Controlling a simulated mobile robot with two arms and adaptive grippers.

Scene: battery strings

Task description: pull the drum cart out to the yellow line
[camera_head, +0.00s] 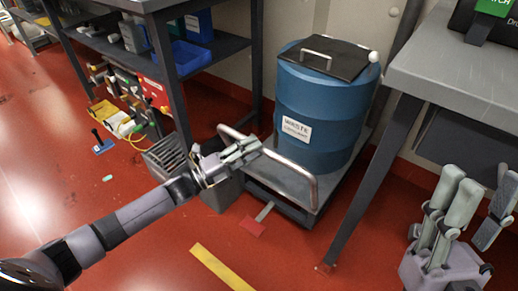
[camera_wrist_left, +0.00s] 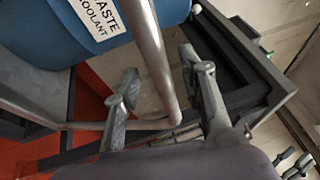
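The drum cart is a low grey platform (camera_head: 352,165) with a bent metal push handle (camera_head: 290,168). It carries a blue drum (camera_head: 325,105) labelled as waste coolant. My left gripper (camera_head: 244,150) is at the handle's top bar, toward its left part. In the left wrist view my left fingers (camera_wrist_left: 165,95) are apart, and the handle bar (camera_wrist_left: 152,55) runs between them in the picture; I cannot tell whether they touch it. The yellow line (camera_head: 221,268) lies on the floor in front of the cart. My right gripper (camera_head: 478,200) is open and empty at the right.
A grey slatted bin (camera_head: 166,156) stands left of the cart. A shelf with a blue tray (camera_head: 190,56) is behind left; a grey bench (camera_head: 450,75) is at right. Red floor in front is clear.

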